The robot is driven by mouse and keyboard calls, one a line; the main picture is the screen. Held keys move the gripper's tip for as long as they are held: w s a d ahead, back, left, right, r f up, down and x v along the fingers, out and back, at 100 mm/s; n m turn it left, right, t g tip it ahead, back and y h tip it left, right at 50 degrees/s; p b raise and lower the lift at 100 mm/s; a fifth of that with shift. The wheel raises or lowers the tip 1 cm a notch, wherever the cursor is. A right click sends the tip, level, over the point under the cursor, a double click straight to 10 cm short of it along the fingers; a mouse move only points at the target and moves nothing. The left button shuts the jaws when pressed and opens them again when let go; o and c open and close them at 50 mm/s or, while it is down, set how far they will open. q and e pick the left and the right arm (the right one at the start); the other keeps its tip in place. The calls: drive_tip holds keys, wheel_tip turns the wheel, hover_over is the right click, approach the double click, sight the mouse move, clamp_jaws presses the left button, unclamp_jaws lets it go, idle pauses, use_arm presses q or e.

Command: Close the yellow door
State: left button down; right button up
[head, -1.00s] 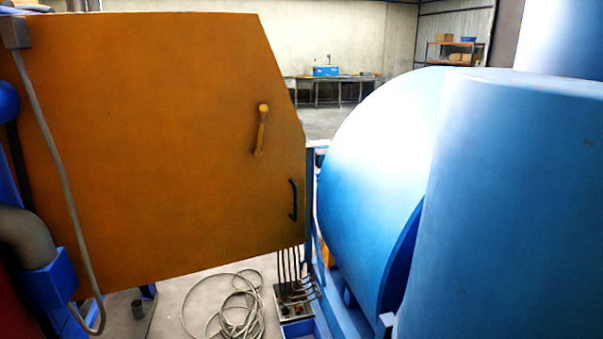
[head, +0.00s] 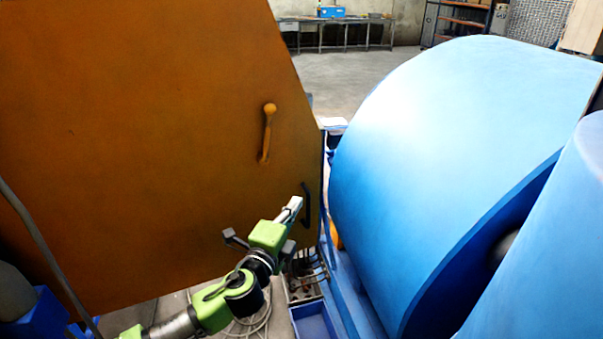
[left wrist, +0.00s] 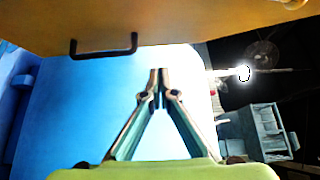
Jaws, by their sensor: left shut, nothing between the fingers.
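The yellow door (head: 150,130), orange-yellow in this light, fills the left of the head view. It carries a yellow lever handle (head: 267,133) and, lower near its right edge, a black bar handle (head: 306,205). My left gripper (head: 297,203) is shut and empty, just left of the black handle in the head view. In the left wrist view the door (left wrist: 180,22) spans the top, with the black handle (left wrist: 104,50) up and left of my shut fingertips (left wrist: 159,72). A gap shows there between fingertips and handle. My right gripper is out of view.
A large blue drum (head: 440,150) stands right of the door, with a narrow gap between. A blue tray (head: 315,325) and a coiled cable (head: 250,325) lie low near my arm. A workbench (head: 340,30) stands far back beyond open floor.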

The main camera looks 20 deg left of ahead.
use_arm(q)
drive_tip(key=p, duration=0.2)
approach(305, 171)
drive_tip(key=w+d, duration=0.3)
drive_tip(key=shift+w+a+r+p, duration=0.1)
drive_tip(key=shift+w+a+p, duration=0.3)
drive_tip(key=shift+w+a, duration=1)
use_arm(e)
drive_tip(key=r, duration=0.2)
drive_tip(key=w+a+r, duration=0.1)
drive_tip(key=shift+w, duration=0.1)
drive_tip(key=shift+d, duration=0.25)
